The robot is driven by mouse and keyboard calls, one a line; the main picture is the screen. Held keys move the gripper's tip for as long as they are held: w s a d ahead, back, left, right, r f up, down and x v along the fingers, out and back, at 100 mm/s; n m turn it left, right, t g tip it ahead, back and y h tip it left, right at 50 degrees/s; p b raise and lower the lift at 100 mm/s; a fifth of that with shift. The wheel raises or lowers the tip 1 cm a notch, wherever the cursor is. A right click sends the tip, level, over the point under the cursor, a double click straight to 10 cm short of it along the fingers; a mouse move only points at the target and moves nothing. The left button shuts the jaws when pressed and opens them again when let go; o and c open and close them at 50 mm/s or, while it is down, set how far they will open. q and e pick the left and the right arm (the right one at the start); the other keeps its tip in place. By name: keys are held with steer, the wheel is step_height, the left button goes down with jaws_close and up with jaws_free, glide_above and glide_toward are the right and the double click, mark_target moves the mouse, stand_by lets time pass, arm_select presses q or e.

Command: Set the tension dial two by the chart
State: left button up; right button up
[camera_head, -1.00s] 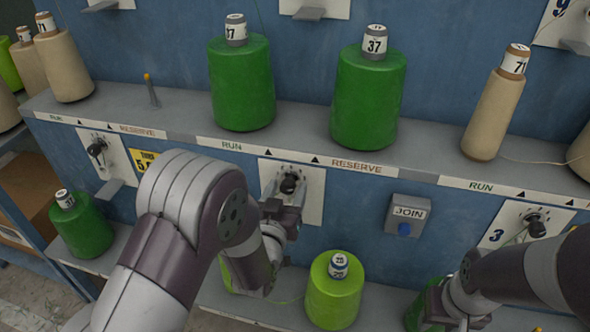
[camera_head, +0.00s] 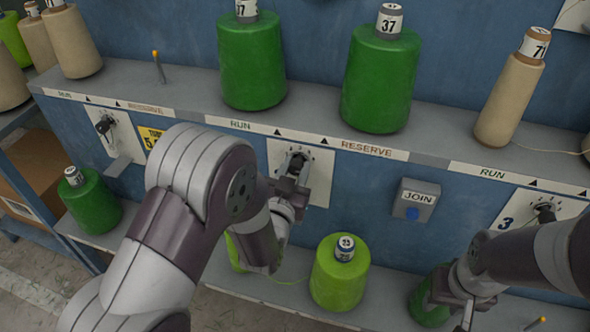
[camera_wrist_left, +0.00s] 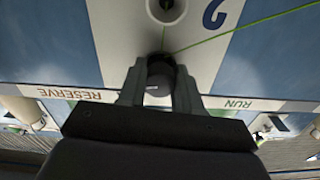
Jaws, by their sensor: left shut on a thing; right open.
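The dial two panel (camera_head: 322,165) is a white plate on the blue front below the RUN and RESERVE labels. Its dark knob (camera_head: 297,160) is partly covered by my left gripper (camera_head: 292,178). In the left wrist view the knob (camera_wrist_left: 160,72) sits between the fingers of my left gripper (camera_wrist_left: 160,88), which is shut on it. A large "2" marks the panel (camera_wrist_left: 205,45) there. The dial's scale and pointer are too small or hidden to read. My right gripper (camera_head: 466,312) is open at the lower right, in front of a dark green cone (camera_head: 430,300).
Two green cones marked 37 (camera_head: 252,62) stand on the upper shelf above dial two. A lime cone (camera_head: 340,275) stands below. A yellow sign (camera_head: 150,138) is partly hidden by my left arm.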

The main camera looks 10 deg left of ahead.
arm_select(q)
steer(key=o, duration=1)
steer(key=shift+o, duration=0.2)
steer(key=s+p, duration=0.1)
steer(key=s, duration=1.1)
steer(key=shift+s+a, duration=0.25)
steer(key=shift+s, duration=0.1)
